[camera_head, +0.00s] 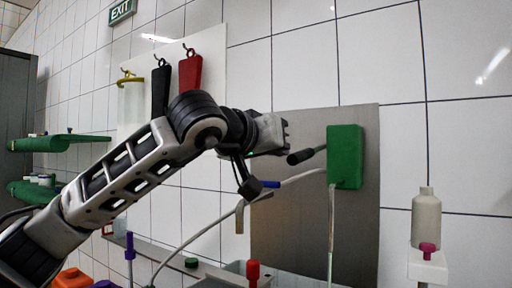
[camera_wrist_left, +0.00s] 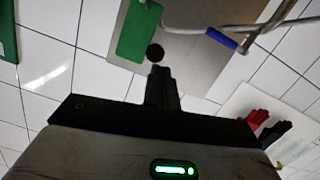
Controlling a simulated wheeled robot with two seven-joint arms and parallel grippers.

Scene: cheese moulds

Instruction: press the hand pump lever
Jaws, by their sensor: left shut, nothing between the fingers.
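The hand pump is a green block (camera_head: 345,157) on a grey metal wall plate (camera_head: 290,222). Its lever (camera_head: 305,155) has a black grip and sticks out to the left, slightly down. In the left wrist view the green block (camera_wrist_left: 138,30) is at the top, with the lever's round black end (camera_wrist_left: 155,52) below it. My left gripper (camera_head: 285,134) is shut and empty, just above and left of the lever's end. Its closed fingers (camera_wrist_left: 161,72) point at that end in the wrist view; whether they touch it I cannot tell. My right gripper is not in view.
A grey hose with a blue section (camera_head: 270,184) runs beneath my gripper to the green block. A beige bottle (camera_head: 426,217) stands at the right. Red and black tools (camera_head: 190,72) hang on a white board. A red-topped object (camera_head: 252,271) stands below.

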